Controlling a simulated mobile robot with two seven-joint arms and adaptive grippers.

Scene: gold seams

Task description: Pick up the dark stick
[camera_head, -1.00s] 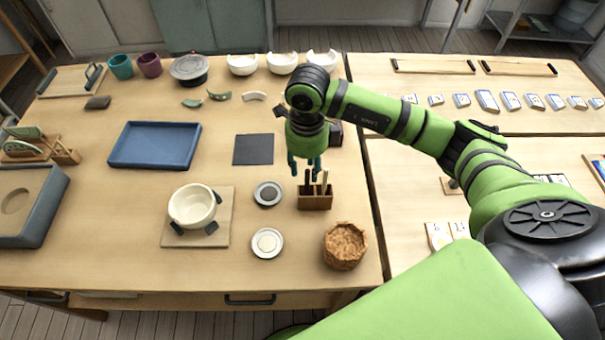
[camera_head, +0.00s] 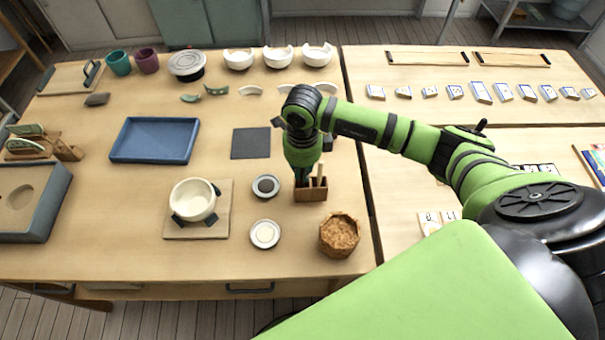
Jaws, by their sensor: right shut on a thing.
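A small brown wooden holder (camera_head: 311,194) stands at the right part of the table and has upright sticks in it. A light wooden stick (camera_head: 322,175) shows on its right side. My right gripper (camera_head: 303,178) points straight down over the left part of the holder, its fingers at the holder's top. It is shut on the dark stick, which is mostly hidden by the fingers. My left gripper is not in view.
A brown woven basket (camera_head: 339,236) stands in front of the holder. Two small dishes, one with dark content (camera_head: 265,186) and one pale (camera_head: 264,234), lie to its left. A cream pot (camera_head: 194,200) sits on a board. A dark square mat (camera_head: 251,143) lies behind.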

